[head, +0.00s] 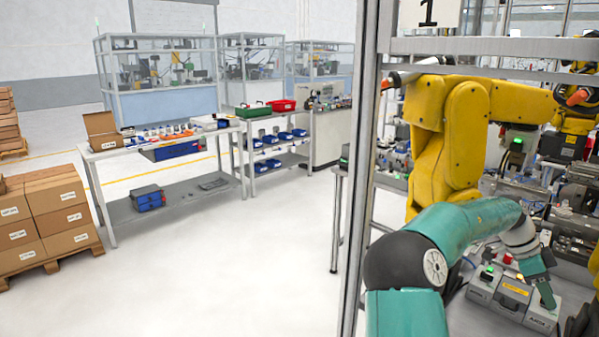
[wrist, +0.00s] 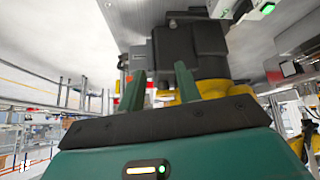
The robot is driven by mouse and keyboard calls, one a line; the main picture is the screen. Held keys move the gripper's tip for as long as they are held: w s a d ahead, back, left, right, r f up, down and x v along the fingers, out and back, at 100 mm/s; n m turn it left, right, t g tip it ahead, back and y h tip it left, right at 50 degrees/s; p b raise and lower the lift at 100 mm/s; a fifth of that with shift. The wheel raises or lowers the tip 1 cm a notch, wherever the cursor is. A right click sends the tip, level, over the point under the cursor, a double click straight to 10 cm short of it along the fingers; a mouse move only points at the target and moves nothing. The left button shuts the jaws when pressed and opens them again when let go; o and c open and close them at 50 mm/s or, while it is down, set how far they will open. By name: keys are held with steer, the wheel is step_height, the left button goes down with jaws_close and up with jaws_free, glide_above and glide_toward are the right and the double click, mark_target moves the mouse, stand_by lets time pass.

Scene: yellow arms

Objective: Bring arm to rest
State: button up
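My teal arm (head: 470,222) reaches from the bottom of the head view to the right, into the fenced machine cell. My gripper (head: 546,293) points down over the grey machine units at the lower right. In the wrist view, the two teal fingers of my gripper (wrist: 159,75) stand apart with nothing between them. A dark grey block (wrist: 190,45) lies beyond the fingertips, joined to a yellow part. I cannot tell whether the fingers touch anything.
A yellow robot arm (head: 462,125) stands close behind my arm. A metal frame post (head: 361,170) rises left of my arm. Grey boxes with buttons (head: 512,293) lie under my gripper. Workbenches (head: 120,152) and stacked cartons (head: 50,215) stand left; the floor (head: 240,270) between is clear.

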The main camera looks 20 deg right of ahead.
steer(key=w+a+r+n+t+y, duration=0.1)
steer(key=w+a+n+t, duration=0.3)
steer(key=a, duration=0.6)
steer(key=w+a+n+t+y, duration=0.1)
steer(key=a+n+y, duration=0.1)
steer(key=a+n, duration=0.6)
steer(key=w+a+r+n+t+y, duration=0.1)
steer(key=w+a+n+t, duration=0.15)
steer(key=a, duration=1.05)
steer(key=s+a+n+t, duration=0.1)
steer(key=s+a+n, duration=0.2)
steer(key=a, duration=0.4)
steer(key=s+a+r+n+t, duration=0.1)
steer(key=s+a+n, duration=0.2)
steer(key=a+n, duration=0.2)
steer(key=s+a+n+t, duration=0.2)
steer(key=a+n, duration=0.3)
steer(key=a, duration=0.6)
steer(key=shift+s+r, duration=0.2)
steer(key=shift+s, duration=0.4)
steer(key=shift+d, duration=0.15)
